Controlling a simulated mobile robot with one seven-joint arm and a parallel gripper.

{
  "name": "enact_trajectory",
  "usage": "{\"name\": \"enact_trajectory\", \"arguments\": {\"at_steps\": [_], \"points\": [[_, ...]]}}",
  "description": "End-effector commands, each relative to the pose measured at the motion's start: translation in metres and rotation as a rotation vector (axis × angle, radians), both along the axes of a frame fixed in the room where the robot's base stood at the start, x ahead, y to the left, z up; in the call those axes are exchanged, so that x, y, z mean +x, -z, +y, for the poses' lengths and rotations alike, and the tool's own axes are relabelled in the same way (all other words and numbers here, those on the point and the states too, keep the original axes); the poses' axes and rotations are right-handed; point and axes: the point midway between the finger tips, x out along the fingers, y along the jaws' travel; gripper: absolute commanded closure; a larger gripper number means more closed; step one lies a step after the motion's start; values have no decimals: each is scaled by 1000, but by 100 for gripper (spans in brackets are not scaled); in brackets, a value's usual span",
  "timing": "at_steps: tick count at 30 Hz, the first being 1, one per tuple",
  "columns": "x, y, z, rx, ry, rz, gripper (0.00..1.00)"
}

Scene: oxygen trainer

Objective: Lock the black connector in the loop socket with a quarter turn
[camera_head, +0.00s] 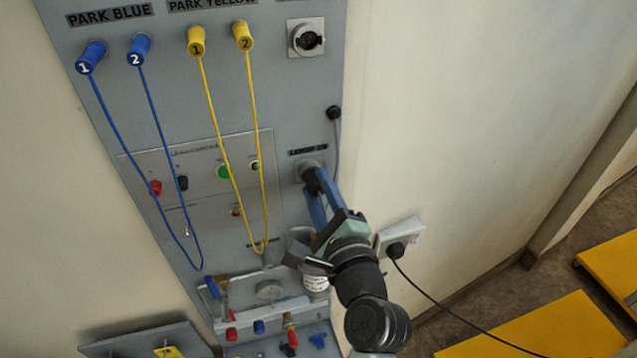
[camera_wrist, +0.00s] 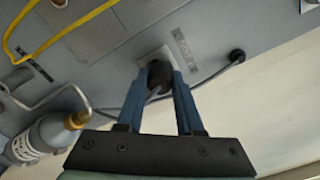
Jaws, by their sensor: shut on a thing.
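The black connector (camera_wrist: 158,78) sits between the blue fingers of my gripper (camera_wrist: 160,76), which is shut on it. It is up against the pale square plate of the loop socket (camera_wrist: 147,56). In the head view the loop socket (camera_head: 304,165) is under a small dark label, with the black connector (camera_head: 311,180) at its face and my gripper (camera_head: 316,190) reaching up to it from below right. The fingers hide part of the connector, so I cannot tell how deep it sits or how it is turned.
A grey cable runs from a black grommet (camera_head: 333,113) toward the connector. Yellow cords (camera_head: 262,150) and blue cords (camera_head: 160,135) hang to the left. A bottle (camera_wrist: 45,135) stands below the socket. A wall outlet with a black plug (camera_head: 396,249) is right of my wrist.

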Motion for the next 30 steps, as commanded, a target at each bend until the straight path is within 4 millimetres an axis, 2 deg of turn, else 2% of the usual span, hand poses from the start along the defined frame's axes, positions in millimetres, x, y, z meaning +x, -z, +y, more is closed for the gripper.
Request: {"name": "enact_trajectory", "arguments": {"at_steps": [5,12,13,18,30], "points": [[0,-1,1,14,-1,6,100],[0,1,0,232,-1,77,100],[0,1,0,226,-1,75,59],[0,0,0,222,-1,73,30],[-5,2,-2,220,1,72,30]]}}
